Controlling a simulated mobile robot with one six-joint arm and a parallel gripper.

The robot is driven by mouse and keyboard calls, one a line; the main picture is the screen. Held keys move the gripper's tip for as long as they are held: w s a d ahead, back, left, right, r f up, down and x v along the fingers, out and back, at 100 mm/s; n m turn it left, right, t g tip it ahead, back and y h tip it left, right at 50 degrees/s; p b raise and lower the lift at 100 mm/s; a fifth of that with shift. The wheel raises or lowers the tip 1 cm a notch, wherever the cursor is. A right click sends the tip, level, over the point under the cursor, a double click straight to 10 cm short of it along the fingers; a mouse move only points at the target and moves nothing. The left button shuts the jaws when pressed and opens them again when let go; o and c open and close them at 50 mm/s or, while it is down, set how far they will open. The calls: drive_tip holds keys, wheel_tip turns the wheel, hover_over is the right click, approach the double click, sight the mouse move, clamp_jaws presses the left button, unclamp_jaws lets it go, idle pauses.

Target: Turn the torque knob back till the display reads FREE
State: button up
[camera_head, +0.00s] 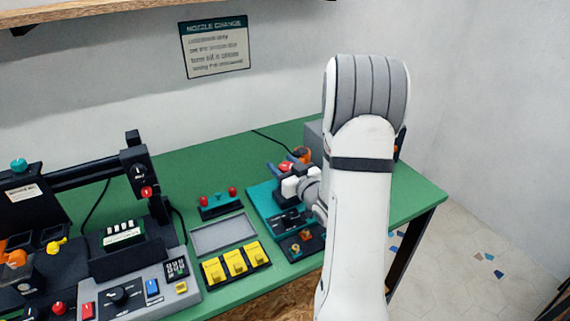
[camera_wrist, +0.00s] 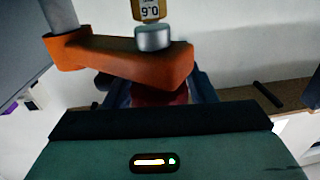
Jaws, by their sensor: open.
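The teal tool station (camera_head: 262,204) stands on the right part of the green bench. A red part (camera_head: 286,167), possibly the torque knob, shows at its back beside my gripper (camera_head: 292,186). My gripper is white and grey, open, and partly hidden by my arm. In the wrist view an orange arm (camera_wrist: 125,60) crosses above a dark red round part (camera_wrist: 158,97), mostly hidden. A teal housing (camera_wrist: 215,155) at the bottom carries a small lit window (camera_wrist: 154,162) with a pale bar and a green dot. I cannot read FREE or any other word there.
A metal cylinder with a yellow numbered label (camera_wrist: 151,12) rises above the orange arm. Yellow blocks (camera_head: 234,262), a grey tray (camera_head: 222,233) and a red-knobbed rack (camera_head: 220,204) lie left of the station. A printer (camera_head: 125,255) stands farther left. The bench's right end (camera_head: 418,195) is clear.

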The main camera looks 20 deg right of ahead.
drive_tip(key=shift+c, duration=0.3)
drive_tip(key=c, duration=0.6)
drive_tip(key=shift+f+n+y+b, duration=0.1)
drive_tip(key=shift+n+y+b, duration=0.5)
drive_tip(key=shift+y+b, duration=0.25)
drive_tip(key=shift+a+n+g+y, duration=0.15)
drive_tip(key=shift+n+g+y, duration=0.55)
drive_tip(key=shift+y, duration=0.55)
drive_tip(key=shift+c, duration=0.2)
drive_tip(key=o, duration=0.7)
drive_tip(key=shift+s, duration=0.1)
drive_tip(key=b+v, duration=0.1)
drive_tip(key=v, duration=0.6)
drive_tip(key=shift+s, duration=0.35)
